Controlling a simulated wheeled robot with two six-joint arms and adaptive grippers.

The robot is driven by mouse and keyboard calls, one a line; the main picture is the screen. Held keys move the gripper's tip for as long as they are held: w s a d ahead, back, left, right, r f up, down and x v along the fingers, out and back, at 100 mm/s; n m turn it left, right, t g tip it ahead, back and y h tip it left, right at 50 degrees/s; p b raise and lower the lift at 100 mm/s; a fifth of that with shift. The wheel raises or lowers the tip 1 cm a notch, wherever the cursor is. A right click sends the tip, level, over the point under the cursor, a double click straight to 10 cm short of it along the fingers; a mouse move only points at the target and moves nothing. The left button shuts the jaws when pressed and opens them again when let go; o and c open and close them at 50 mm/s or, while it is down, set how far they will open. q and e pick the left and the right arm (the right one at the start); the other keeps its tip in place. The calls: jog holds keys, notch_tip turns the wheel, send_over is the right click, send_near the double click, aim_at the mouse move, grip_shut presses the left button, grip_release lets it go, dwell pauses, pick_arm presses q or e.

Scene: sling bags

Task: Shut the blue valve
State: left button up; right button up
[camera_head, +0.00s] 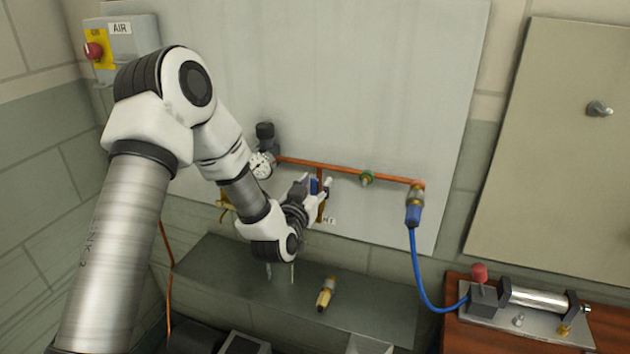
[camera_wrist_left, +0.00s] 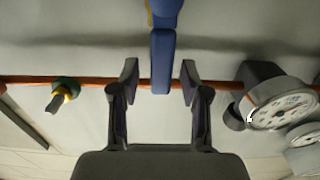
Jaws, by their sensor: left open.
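The blue valve (camera_head: 314,186) is on the short branch below the copper pipe, partly hidden by my left gripper. In the wrist view its blue lever (camera_wrist_left: 161,62) comes down from the top edge and crosses in front of the pipe, at right angles to it. My left gripper (camera_wrist_left: 160,78) is open, with one finger on each side of the lever's end. Gaps show between the lever and both fingers. In the head view the left gripper (camera_head: 316,187) is at the valve. My right gripper is not in view.
The copper pipe (camera_head: 345,170) runs along a grey panel, with a pressure gauge (camera_head: 261,165) at left and a green fitting (camera_head: 367,178) at right. A blue hose (camera_head: 418,270) leads to a cylinder (camera_head: 540,302) on the bench. A yellow-black object (camera_head: 326,294) lies on the ledge below.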

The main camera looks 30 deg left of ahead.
pick_arm(q)
jog(key=shift+a, duration=0.2)
jog(key=shift+d, duration=0.15)
grip_shut()
jog(key=shift+d, duration=0.15)
jog(key=w+d+f+m+b, duration=0.1)
jog(key=d+f+m+b, duration=0.4)
jog(key=m, duration=1.3)
jog(key=shift+w+d+f+b, duration=0.35)
jog(key=shift+d+f, duration=0.3)
jog(key=shift+f, duration=0.35)
grip_release()
